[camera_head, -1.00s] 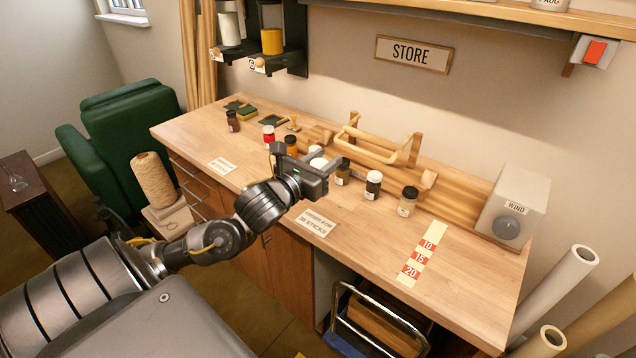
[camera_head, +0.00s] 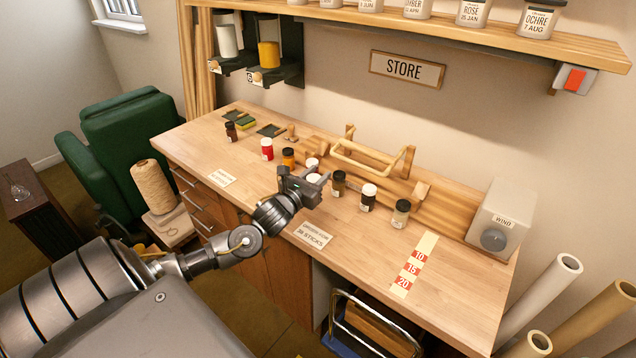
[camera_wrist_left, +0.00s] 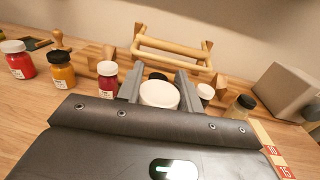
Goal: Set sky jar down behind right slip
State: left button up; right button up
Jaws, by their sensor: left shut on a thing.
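My left gripper (camera_head: 318,181) is shut on a jar with a white lid (camera_head: 313,178); in the left wrist view this lid (camera_wrist_left: 159,95) sits between the two fingers. The jar's body is hidden, so I cannot see its colour, or whether its base touches the table. I take it to be the sky jar. The right slip (camera_head: 312,235), a white card reading "36 STICKS", lies at the table's front edge, nearer than the gripper. The left slip (camera_head: 222,175) lies farther left along that edge. My right gripper is not in view.
A crimson jar (camera_wrist_left: 108,80) stands close to the gripper's left, with orange (camera_head: 288,158) and red (camera_head: 267,149) jars beyond. Brown (camera_head: 338,184), dark (camera_head: 368,198) and pale (camera_head: 400,213) jars stand to the right. A wooden rack (camera_head: 372,165) is behind. The wood just behind the right slip looks clear.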

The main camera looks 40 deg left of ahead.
pick_arm(q)
jog(key=shift+w+a+f, duration=0.35)
jog(key=shift+w+f, duration=0.15)
jog(key=shift+f, duration=0.2)
jog(key=shift+w+a+f, duration=0.35)
jog(key=shift+w+f, duration=0.15)
jog(key=shift+f, duration=0.15)
jog(key=shift+w+f+p, duration=0.1)
jog(key=shift+f+p, duration=0.25)
jog(key=shift+p, duration=0.1)
notch_tip(320, 180, down, 2)
jog(key=shift+f+p, duration=0.1)
jog(key=shift+p, duration=0.4)
jog(key=shift+f, duration=0.2)
jog(key=shift+f, duration=0.2)
jog(key=o, duration=1)
